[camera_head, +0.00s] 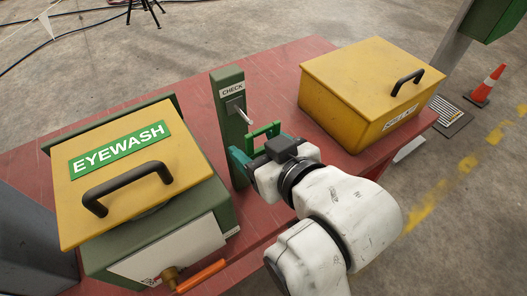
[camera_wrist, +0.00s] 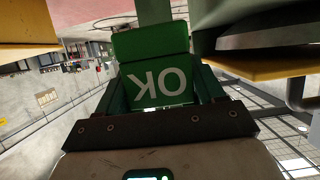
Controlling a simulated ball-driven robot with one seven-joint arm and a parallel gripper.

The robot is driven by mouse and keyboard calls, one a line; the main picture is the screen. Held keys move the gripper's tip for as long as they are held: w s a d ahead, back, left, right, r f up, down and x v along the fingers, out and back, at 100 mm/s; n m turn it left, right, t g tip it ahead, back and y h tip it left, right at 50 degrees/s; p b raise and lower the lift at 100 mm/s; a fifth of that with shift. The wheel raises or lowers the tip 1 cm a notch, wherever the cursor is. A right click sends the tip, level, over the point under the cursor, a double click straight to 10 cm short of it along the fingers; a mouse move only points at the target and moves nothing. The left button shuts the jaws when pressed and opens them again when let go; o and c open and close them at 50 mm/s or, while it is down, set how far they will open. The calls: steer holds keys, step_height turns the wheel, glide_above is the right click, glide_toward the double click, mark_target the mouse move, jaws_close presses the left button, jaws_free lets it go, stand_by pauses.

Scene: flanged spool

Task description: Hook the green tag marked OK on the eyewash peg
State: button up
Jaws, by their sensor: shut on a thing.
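The green tag (camera_head: 265,131) is held upright in my gripper (camera_head: 260,152); its top bar and an opening under it show above the jaws. In the wrist view the tag (camera_wrist: 160,80) shows white OK lettering, upside down, between the two dark green fingers (camera_wrist: 160,92). The peg (camera_head: 242,113) is a pale rod sticking out of a green post (camera_head: 229,139) under a CHECK label. The tag is just below and right of the peg tip in the head view, apart from it. Whether they line up in depth I cannot tell.
A yellow-lidded EYEWASH box (camera_head: 122,178) with a black handle stands left of the post. A yellow spill box (camera_head: 370,85) stands to the right. Both are on a red table (camera_head: 270,72). An orange lever (camera_head: 202,276) sticks out at the front of the EYEWASH box.

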mark_target(237, 127)
steer(key=shift+w+a+b, duration=0.4)
steer(key=shift+w+a, duration=0.25)
steer(key=shift+w, duration=0.3)
steer(key=shift+w+a+b, duration=0.35)
steer(key=shift+w+a, duration=0.3)
steer(key=shift+w, duration=0.3)
steer(key=shift+w+a+f, duration=0.35)
steer(key=shift+w, duration=0.15)
steer(key=shift+p, duration=0.3)
steer(key=shift+f, duration=0.1)
steer(key=o, duration=1.1)
steer(key=v, duration=0.8)
steer(key=shift+s+d+r+p, duration=0.15)
steer(key=shift+s+r+p, duration=0.1)
steer(key=shift+r+p, duration=0.15)
steer(key=p+v, duration=0.2)
steer(key=p, duration=0.1)
steer(key=shift+f, duration=0.2)
